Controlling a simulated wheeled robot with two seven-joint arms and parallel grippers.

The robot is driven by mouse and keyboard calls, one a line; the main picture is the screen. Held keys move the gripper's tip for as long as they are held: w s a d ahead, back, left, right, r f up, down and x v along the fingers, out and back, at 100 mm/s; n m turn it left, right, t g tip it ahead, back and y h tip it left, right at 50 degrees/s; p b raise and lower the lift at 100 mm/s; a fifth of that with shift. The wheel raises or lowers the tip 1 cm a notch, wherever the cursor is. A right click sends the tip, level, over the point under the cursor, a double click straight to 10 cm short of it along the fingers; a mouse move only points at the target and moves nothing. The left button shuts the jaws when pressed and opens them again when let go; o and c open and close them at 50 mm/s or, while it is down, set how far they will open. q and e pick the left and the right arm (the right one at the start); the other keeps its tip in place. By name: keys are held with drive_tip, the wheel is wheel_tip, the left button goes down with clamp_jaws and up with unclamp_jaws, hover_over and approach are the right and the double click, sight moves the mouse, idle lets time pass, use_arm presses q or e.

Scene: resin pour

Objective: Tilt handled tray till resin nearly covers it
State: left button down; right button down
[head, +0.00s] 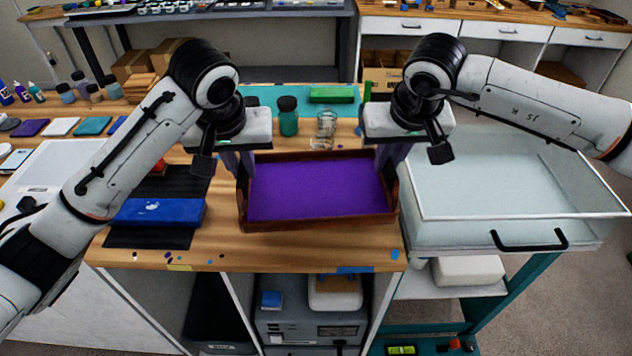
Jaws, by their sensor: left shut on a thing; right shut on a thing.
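The handled tray (315,224) is a brown wooden tray with raised walls near the front of the wooden bench. Purple resin (318,190) covers nearly all of its visible floor. Its left side looks slightly lower in the picture than its right; I cannot tell if the tray is tilted or clear of the bench. My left gripper (243,175) is shut on the tray's left end. My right gripper (385,165) is shut on its right end. The handles are mostly hidden by the fingers.
A blue block (160,212) lies on a black mat (150,238) to the left. A dark-capped teal jar (288,122) and a clear glass (325,128) stand behind the tray. A large clear-lidded box (510,235) stands close on the right. Bare bench (270,256) shows in front.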

sight(249, 194)
idle(0.4)
